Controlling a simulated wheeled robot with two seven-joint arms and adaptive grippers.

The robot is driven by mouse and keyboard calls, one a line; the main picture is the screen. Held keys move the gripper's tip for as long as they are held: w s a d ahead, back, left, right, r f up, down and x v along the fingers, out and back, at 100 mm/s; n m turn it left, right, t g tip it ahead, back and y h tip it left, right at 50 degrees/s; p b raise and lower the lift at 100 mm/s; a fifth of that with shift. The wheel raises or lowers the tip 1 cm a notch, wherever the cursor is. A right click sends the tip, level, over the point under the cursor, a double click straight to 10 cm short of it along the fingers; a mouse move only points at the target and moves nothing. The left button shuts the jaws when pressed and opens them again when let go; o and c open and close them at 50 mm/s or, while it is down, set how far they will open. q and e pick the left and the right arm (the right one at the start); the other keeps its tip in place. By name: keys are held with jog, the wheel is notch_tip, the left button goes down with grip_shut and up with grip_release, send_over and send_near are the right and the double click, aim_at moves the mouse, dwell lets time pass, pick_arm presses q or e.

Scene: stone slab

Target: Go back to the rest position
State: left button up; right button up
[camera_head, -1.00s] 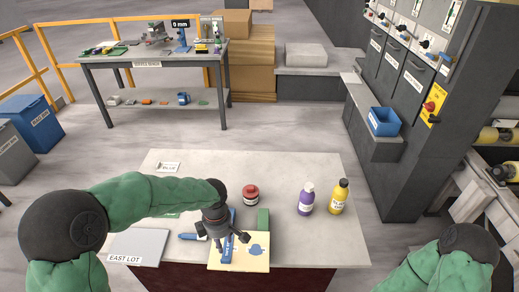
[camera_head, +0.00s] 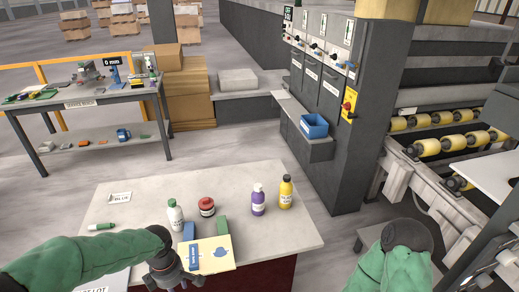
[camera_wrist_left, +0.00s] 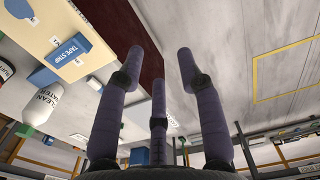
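My left gripper (camera_head: 170,268) is near the front edge of the slab-topped table (camera_head: 140,195), front-left of the cream card (camera_head: 222,252). In the left wrist view its fingers (camera_wrist_left: 160,65) are spread with nothing between them. The card bears a blue shape and a blue strip block (camera_head: 196,255), labelled "TAPE STRIP" in the wrist view (camera_wrist_left: 68,50). A white bottle with a green cap (camera_head: 175,216) stands behind the gripper.
A red jar (camera_head: 207,207), purple bottle (camera_head: 258,200) and yellow bottle (camera_head: 285,193) stand on the table. A grey cabinet (camera_head: 335,110) with a blue bin (camera_head: 314,126) stands behind right.

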pick_arm(q)
jog(key=s+d+f+m+h, duration=0.1)
jog(key=s+d+f+m, duration=0.2)
jog(key=f+m, duration=0.3)
jog(key=s+d+f+m+h, duration=0.1)
jog(key=s+d+f+m, duration=0.3)
jog(key=f, duration=0.6)
jog(key=s+d+f+m+h, duration=0.2)
jog(key=s+d+f+m, duration=0.2)
jog(key=d+f+m, duration=0.3)
jog(key=shift+s+d+f+m, duration=0.15)
jog(key=shift+d+f+m, duration=0.1)
jog(key=shift+f+m, duration=0.35)
